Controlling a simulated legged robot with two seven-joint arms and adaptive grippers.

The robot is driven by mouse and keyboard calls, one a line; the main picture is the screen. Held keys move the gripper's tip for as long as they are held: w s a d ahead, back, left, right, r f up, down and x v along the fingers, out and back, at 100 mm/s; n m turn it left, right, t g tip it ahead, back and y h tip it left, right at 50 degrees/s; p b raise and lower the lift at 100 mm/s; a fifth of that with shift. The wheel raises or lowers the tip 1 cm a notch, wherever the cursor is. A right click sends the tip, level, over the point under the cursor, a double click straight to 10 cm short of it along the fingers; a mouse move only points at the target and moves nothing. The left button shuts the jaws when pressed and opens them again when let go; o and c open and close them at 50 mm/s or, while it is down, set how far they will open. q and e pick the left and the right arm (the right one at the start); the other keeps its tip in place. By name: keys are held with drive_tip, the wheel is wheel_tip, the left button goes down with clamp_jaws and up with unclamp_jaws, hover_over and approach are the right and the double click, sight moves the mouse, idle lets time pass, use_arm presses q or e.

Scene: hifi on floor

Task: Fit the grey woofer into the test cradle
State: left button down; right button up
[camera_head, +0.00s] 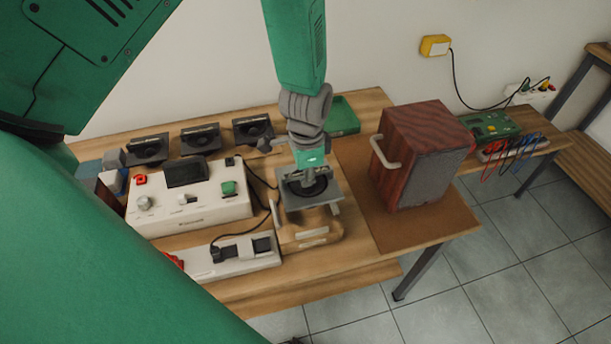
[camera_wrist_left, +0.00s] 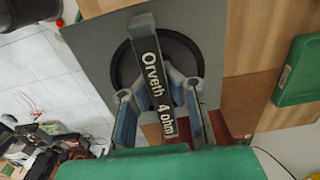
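The grey woofer (camera_head: 329,203) is a square grey plate with a black round cone and a bar across it; the bar reads "Orveth 4 ohm". My left gripper (camera_head: 308,181) comes down on it from above. In the left wrist view the woofer (camera_wrist_left: 95,50) lies under the left gripper (camera_wrist_left: 162,88), whose fingers are shut on the bar from both sides. The plate is over the pale wooden test cradle (camera_head: 312,236), whose top it mostly hides. I cannot tell whether plate and cradle touch. My right gripper is not in view.
A white control unit (camera_head: 190,213) and a white device with a cable (camera_head: 235,258) stand left of the cradle. Several black drivers (camera_head: 200,138) line the back. A wooden speaker cabinet (camera_head: 423,150) stands right on a brown mat (camera_head: 405,228). A green tray (camera_head: 342,118) lies behind.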

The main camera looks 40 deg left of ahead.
use_arm(q)
drive_tip(key=shift+r, duration=0.1)
drive_tip(key=shift+w+a, duration=0.1)
drive_tip(key=shift+a, duration=0.25)
drive_tip(key=shift+a+f, duration=0.25)
drive_tip(key=shift+a, duration=0.2)
drive_tip(key=shift+d+f+b, duration=0.4)
drive_tip(key=shift+d+f, duration=0.2)
drive_tip(key=shift+d, duration=0.1)
drive_tip(key=shift+a+f+b, duration=0.35)
drive_tip(key=shift+a+f, duration=0.25)
drive_tip(key=shift+f, duration=0.15)
drive_tip(key=shift+d+f+b, duration=0.45)
drive_tip(key=shift+d+f, duration=0.05)
drive_tip(key=shift+f, duration=0.2)
drive_tip(key=shift+a+f+b, duration=0.35)
drive_tip(key=shift+a+f, duration=0.05)
drive_tip(key=shift+f, duration=0.3)
drive_tip(key=shift+d+f+b, duration=0.3)
drive_tip(key=shift+f+b, duration=0.15)
drive_tip(key=shift+f, duration=0.25)
drive_tip(key=shift+a+f+b, duration=0.1)
drive_tip(key=shift+f+b, duration=0.65)
drive_tip(key=shift+f, duration=0.55)
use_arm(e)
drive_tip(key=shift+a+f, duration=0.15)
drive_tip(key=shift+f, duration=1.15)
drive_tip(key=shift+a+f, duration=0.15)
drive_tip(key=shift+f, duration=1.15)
